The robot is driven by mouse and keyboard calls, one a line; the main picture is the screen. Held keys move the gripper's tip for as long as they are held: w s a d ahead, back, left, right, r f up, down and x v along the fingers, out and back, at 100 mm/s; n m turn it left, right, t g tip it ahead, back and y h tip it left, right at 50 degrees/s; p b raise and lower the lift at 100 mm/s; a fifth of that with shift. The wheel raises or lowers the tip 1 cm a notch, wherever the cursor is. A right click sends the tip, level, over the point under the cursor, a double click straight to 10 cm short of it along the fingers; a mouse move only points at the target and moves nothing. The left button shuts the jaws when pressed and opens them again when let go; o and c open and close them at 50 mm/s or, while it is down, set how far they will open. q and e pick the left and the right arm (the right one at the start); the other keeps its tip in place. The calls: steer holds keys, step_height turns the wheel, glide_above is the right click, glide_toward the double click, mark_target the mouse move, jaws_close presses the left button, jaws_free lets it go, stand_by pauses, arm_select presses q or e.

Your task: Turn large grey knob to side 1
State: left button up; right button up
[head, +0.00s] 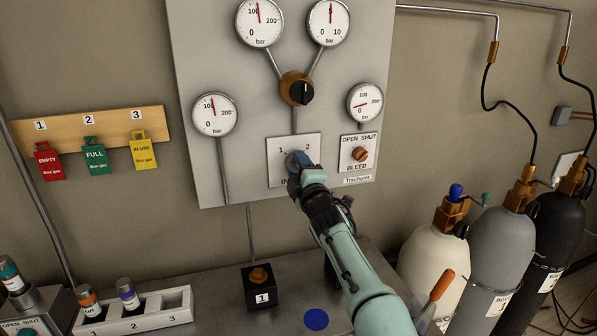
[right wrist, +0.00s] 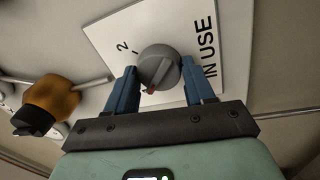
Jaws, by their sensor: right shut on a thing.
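The large grey knob (head: 296,159) sits on a white plate (head: 308,144) marked 1, 2 and IN USE, low on the grey wall panel. My right gripper (head: 303,171) is shut on the knob and partly hides it in the head view. In the right wrist view, its blue fingers (right wrist: 162,88) stand on either side of the grey knob (right wrist: 160,66). A red mark on the knob's rim points down in that view, away from the numeral 2. The numeral 1 does not show there. My left gripper is not in view.
A black and orange knob (head: 297,90) sits above the plate, among several gauges. A bleed knob (head: 360,154) is close on the right. Gas cylinders (head: 489,240) stand at the right. A black box (head: 262,290) marked 1 stands on the bench below.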

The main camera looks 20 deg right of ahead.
steer(key=shift+r, duration=0.15)
stand_by(0.3)
steer(key=o, duration=1)
steer(key=shift+o, duration=0.2)
steer(key=shift+s+f+b, duration=0.25)
steer(key=shift+s+b, duration=0.2)
steer(key=shift+b, duration=0.1)
arm_select(q)
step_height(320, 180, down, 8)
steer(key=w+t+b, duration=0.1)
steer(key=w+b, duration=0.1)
steer(key=b, duration=0.6)
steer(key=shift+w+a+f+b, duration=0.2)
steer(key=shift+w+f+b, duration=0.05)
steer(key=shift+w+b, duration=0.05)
arm_select(e)
steer(key=s+f, duration=0.1)
steer(key=s, duration=1.1)
steer(key=shift+s+d, duration=0.15)
steer(key=shift+d, duration=0.1)
steer(key=shift+f, duration=0.1)
